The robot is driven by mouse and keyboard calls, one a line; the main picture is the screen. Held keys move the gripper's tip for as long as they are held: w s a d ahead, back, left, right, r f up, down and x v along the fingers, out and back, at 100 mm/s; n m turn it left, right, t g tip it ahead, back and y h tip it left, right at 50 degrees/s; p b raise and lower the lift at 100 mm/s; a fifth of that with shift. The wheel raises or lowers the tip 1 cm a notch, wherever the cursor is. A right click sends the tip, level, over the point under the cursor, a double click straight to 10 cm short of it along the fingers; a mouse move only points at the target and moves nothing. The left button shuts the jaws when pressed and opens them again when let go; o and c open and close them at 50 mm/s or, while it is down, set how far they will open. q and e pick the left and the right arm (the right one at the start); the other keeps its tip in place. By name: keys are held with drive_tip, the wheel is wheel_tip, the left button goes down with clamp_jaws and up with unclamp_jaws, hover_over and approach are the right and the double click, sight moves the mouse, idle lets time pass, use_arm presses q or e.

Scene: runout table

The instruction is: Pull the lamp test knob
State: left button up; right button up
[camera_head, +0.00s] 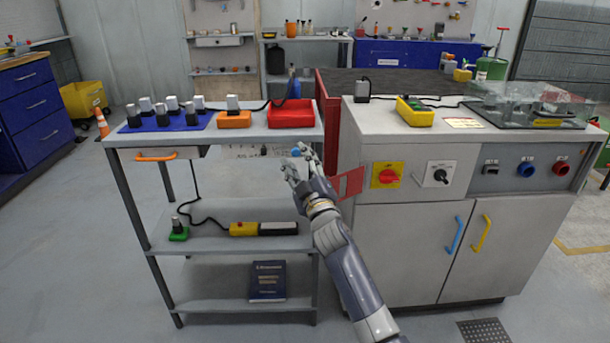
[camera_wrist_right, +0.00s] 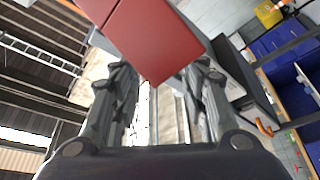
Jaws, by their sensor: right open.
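A pale control panel (camera_head: 255,151) with small dark controls and printed marks sits under the top of the left table. A small round blue knob (camera_head: 296,152) shows at its right end, by my right fingertips. I cannot read a label that tells whether it is the lamp test knob. My right gripper (camera_head: 297,161) is open, its fingers at the panel's right end, and hides part of it. In the right wrist view the open fingers (camera_wrist_right: 160,95) have no knob visible between them; a red surface (camera_wrist_right: 150,40) fills the top middle. My left gripper is not in view.
A red tray (camera_head: 291,114) and an orange block (camera_head: 234,119) stand on the tabletop above. A red upright plate (camera_head: 328,118) and a red flap (camera_head: 350,183) are close right of my gripper.

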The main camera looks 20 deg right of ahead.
drive_tip(key=v, duration=1.1)
drive_tip(key=shift+s, duration=0.25)
drive_tip(key=shift+f, duration=0.1)
